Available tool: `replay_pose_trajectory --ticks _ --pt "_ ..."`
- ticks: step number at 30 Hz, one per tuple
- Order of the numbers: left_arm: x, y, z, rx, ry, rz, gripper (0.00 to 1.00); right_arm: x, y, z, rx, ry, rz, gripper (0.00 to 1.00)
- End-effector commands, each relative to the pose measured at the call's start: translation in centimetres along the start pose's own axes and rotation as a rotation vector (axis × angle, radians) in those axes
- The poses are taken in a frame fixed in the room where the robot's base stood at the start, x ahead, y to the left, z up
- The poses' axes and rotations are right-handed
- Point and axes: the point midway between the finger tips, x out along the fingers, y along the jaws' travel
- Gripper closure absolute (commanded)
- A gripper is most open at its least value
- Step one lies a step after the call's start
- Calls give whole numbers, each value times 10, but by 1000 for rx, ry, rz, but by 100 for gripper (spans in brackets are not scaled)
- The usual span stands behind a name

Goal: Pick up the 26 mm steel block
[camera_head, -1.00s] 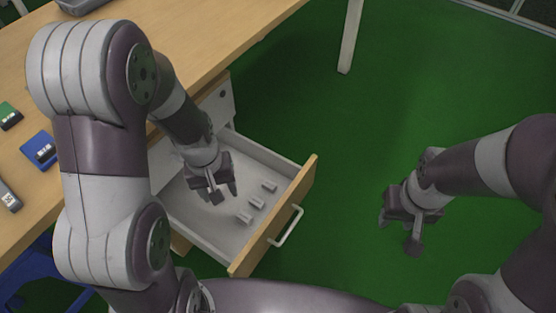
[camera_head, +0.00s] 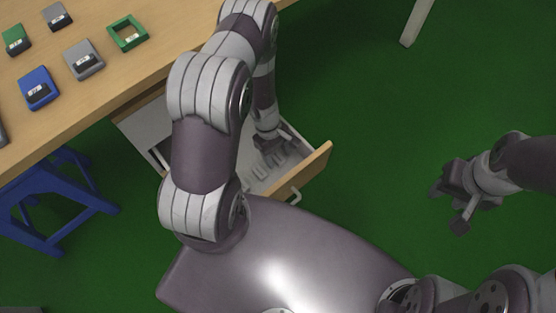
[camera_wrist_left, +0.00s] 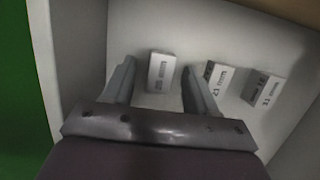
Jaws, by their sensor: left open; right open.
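Three small grey steel blocks lie in a row in the open drawer. The left wrist view shows a left block (camera_wrist_left: 161,72), a middle block (camera_wrist_left: 217,80) and a right block (camera_wrist_left: 262,89). Their printed labels are too blurred to tell which is 26 mm. My left gripper (camera_wrist_left: 158,70) is open, with the left block between its fingers and gaps on both sides. The middle block is just beyond the right finger, which partly overlaps it. In the head view my left gripper (camera_head: 268,146) is down in the drawer, partly hiding the blocks. My right gripper (camera_head: 455,205) is open and empty over the green floor.
The drawer (camera_head: 318,168) has a wooden front and pale walls close around my left gripper. Several blue, grey and green items stand on the wooden table (camera_head: 130,65). A blue stool (camera_head: 60,190) is at the left. The floor at right is clear.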

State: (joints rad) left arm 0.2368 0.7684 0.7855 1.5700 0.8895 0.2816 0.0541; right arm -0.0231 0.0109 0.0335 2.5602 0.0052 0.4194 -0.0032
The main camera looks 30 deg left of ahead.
Motion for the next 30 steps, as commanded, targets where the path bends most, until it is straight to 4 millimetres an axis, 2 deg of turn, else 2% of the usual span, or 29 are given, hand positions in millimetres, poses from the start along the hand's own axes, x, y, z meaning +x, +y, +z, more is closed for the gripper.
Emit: replay_pose_trajectory --ticks 6,7,12,21,23,30 --pt "2 0 0 -1 0 1 43 0 0 0 0 1 0 57" --pt "2 0 0 -1 0 1 46 0 0 0 0 1 0 57" --pt "2 0 0 0 0 1 100 0 0 0 0 1 0 57" --pt "-4 1 1 1 1 1 100 -3 0 0 0 0 0 57" --pt "-14 1 4 2 1 2 100 -10 0 -1 0 0 0 57" --pt "-74 1 21 1 1 2 100 -41 0 -5 0 1 0 57"
